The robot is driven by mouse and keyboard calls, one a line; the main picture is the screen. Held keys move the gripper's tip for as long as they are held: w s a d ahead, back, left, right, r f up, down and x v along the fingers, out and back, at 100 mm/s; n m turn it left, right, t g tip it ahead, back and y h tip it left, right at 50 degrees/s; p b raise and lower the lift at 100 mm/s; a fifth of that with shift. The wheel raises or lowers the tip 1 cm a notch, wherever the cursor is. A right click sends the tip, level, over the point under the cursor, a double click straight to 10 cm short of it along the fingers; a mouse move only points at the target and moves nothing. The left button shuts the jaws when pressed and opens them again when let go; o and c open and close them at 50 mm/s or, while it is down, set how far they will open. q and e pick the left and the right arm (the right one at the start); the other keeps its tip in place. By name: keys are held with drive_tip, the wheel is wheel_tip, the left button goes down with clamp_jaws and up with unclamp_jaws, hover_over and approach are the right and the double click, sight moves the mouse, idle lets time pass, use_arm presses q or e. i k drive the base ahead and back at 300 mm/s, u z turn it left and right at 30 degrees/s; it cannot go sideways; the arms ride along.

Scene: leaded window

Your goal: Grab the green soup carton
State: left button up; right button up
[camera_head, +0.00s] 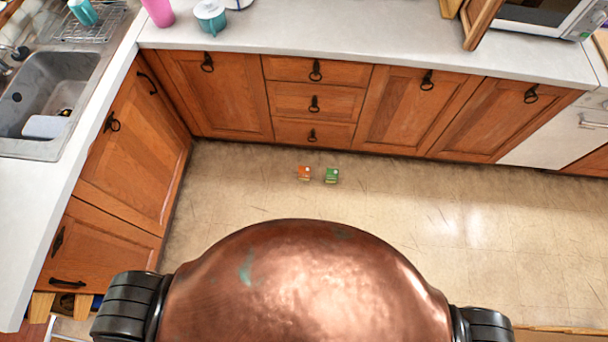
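The green soup carton (332,176) is a small green box with a pale spot. It is on the beige floor in front of the wooden cabinets. A similar small orange carton (304,174) is just to its left, with a narrow gap between them. Neither of my grippers is in view, so nothing shows of their state. Both cartons look small and far off, and their labels are too small to read.
Beige floor (400,205) is clear around the cartons. Wooden drawers (314,103) stand behind them, under a pale counter (380,40). A left counter holds a metal sink (60,85). A white appliance (550,135) stands at the right.

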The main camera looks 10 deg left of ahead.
sight(332, 176)
drive_tip(key=z, duration=0.1)
drive_tip(key=k, duration=0.45)
drive_tip(key=u, duration=0.65)
drive_tip(key=i, duration=1.1)
drive_tip(key=z, duration=0.65)
